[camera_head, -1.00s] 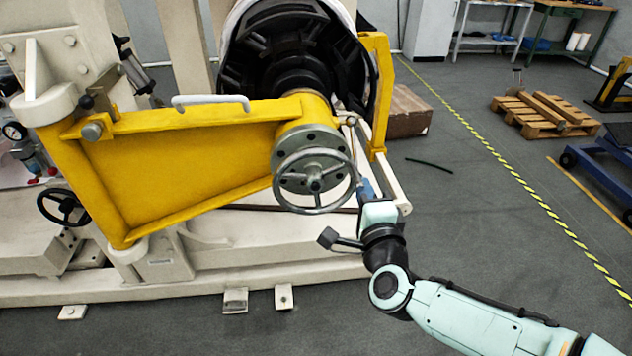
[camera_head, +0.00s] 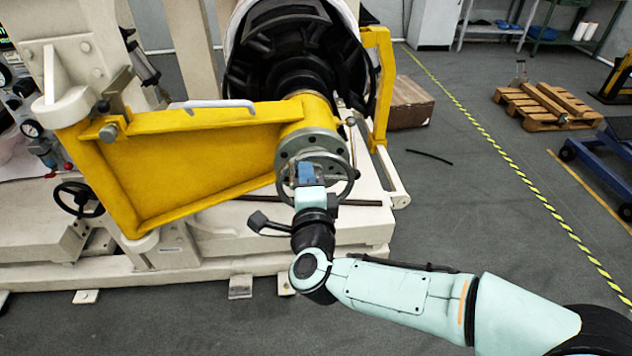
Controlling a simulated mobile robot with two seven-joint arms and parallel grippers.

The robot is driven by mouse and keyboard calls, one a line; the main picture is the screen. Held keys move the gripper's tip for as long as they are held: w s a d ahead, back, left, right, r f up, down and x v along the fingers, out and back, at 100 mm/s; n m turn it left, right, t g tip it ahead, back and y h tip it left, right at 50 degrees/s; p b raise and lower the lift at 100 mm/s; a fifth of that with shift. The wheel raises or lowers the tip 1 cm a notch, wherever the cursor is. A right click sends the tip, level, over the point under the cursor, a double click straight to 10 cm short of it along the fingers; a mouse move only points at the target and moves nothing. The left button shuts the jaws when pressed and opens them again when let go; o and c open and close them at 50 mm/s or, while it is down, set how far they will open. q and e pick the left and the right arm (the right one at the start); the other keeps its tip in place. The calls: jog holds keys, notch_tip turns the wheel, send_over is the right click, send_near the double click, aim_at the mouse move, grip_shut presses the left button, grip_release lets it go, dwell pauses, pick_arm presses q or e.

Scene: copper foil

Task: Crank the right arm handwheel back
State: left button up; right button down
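The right arm handwheel (camera_head: 349,187) is a grey metal wheel at the end of the yellow swing arm (camera_head: 190,165). My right gripper (camera_head: 306,172) is in front of the wheel, over its left and middle part. The gripper's blue part overlaps the hub area. The fingertips are hidden behind the gripper body and wrist, so I cannot tell whether they are open or touching the rim or handle. My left gripper is not in view.
A second, dark handwheel (camera_head: 77,199) sits at the left on the cream machine base. A black-and-white drum (camera_head: 290,55) stands behind the yellow arm. A wooden pallet (camera_head: 545,105) lies at the right. Open floor lies right of the machine.

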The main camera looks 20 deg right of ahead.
jog(key=shift+w+a+f, duration=0.1)
jog(key=shift+a+f, duration=0.1)
jog(key=shift+a, duration=0.25)
jog(key=shift+w+a+f, duration=0.1)
jog(key=shift+a+f, duration=0.05)
jog(key=shift+a, duration=0.3)
jog(key=s, duration=0.9)
jog(key=shift+a+r, duration=0.3)
jog(key=shift+r, duration=0.05)
